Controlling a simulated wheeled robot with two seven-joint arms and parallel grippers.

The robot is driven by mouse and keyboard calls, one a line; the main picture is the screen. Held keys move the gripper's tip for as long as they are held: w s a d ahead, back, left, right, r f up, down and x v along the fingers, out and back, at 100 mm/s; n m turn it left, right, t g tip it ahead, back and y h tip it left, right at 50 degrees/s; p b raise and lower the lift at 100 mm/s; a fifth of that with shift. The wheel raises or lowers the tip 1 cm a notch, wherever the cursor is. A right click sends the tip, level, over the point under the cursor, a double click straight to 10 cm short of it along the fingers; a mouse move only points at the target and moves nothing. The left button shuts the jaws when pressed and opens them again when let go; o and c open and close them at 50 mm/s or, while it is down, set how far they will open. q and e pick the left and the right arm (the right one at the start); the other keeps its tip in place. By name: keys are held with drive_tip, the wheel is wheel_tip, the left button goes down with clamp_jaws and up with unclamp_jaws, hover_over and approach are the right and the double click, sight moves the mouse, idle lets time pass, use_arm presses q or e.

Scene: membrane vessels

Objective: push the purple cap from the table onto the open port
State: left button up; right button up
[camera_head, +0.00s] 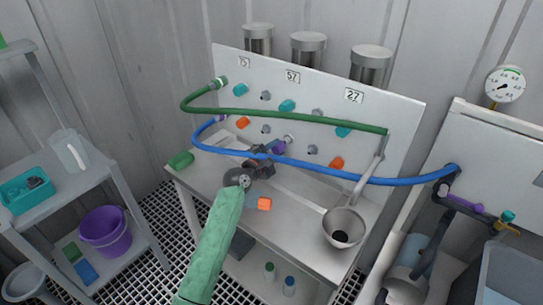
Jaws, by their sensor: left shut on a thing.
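My left gripper (267,157) reaches over the table (212,178) to the lower middle of the white panel, at the end of my green-sleeved arm. It is shut on the small purple cap (279,147), which shows just beyond the fingers. The cap is close to a grey port (289,139) on the panel; I cannot tell whether they touch. The blue hose crosses in front of the fingers and hides part of them. My right gripper is not in view.
A green hose (290,114) and a blue hose (330,168) span the panel (395,115). Several coloured caps sit on it. An orange cap (265,204) and a green piece (181,160) lie on the table. A metal funnel (343,222) stands at its right end.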

use_arm(q)
drive_tip(key=shift+w+d+r, duration=0.1)
drive_tip(key=shift+w+d, duration=0.1)
drive_tip(key=shift+w, duration=0.15)
drive_tip(key=shift+w+d, duration=0.2)
drive_tip(key=shift+w, duration=0.05)
drive_tip(key=shift+p, duration=0.5)
drive_tip(key=shift+w+d, duration=0.45)
drive_tip(key=shift+w, duration=0.15)
idle(0.5)
drive_tip(key=shift+w+d, duration=0.25)
drive_tip(key=shift+w, duration=0.1)
drive_tip(key=o, duration=1.2)
drive_tip(key=shift+c, duration=0.2)
